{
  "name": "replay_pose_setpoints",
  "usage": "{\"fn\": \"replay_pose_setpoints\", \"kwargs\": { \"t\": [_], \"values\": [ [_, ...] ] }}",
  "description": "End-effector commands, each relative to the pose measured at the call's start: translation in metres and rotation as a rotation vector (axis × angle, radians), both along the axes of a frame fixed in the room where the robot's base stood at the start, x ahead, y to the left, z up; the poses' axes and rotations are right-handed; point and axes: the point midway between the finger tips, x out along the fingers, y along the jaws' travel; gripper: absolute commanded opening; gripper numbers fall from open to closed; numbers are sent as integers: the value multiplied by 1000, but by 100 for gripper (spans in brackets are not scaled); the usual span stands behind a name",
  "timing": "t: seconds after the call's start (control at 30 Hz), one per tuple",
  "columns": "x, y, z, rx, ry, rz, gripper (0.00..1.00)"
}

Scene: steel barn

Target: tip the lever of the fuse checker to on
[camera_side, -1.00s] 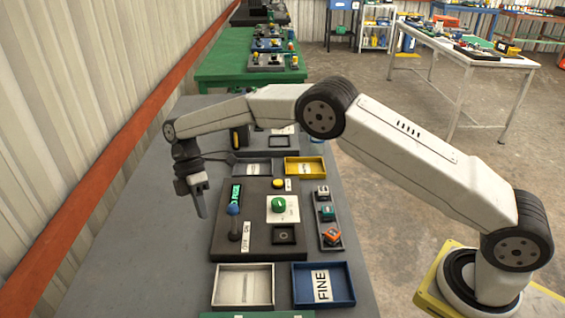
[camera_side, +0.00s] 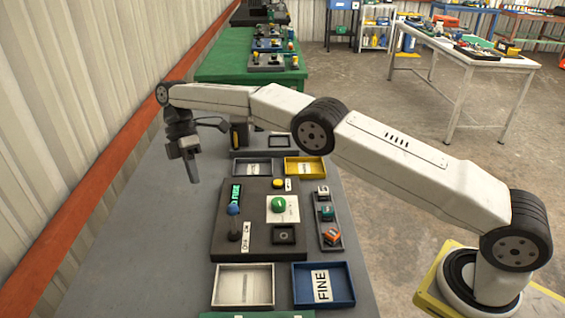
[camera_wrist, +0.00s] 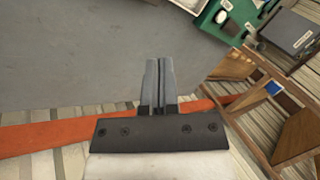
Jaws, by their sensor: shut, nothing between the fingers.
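The fuse checker (camera_side: 222,242) is a dark box on the grey bench in the side view. Its lever has a blue knob (camera_side: 233,210) and stands near the box's left edge, beside a white label (camera_side: 246,237) whose words are hard to read. A small green display (camera_side: 236,193) sits just behind the lever. My gripper (camera_side: 194,180) is shut and empty, above the bench, behind and left of the lever and apart from it. In the wrist view my gripper's fingers (camera_wrist: 158,80) are together over bare grey bench; the lever does not show there.
A grey tray (camera_side: 244,308) and a blue tray (camera_side: 352,299) marked FINE stand in front of the checker. Another grey tray (camera_side: 252,160) and a yellow tray (camera_side: 322,166) stand behind it. A narrow holder (camera_side: 322,200) with small blocks lies right. The bench's left side is clear.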

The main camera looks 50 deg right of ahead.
Motion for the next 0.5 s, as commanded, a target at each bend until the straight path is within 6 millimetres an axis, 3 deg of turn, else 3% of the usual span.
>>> {"fn": "replay_pose_setpoints", "kwargs": {
  "t": [0.5],
  "values": [
    [6, -4, 12, 0, -1, 0, 0]
  ]
}}
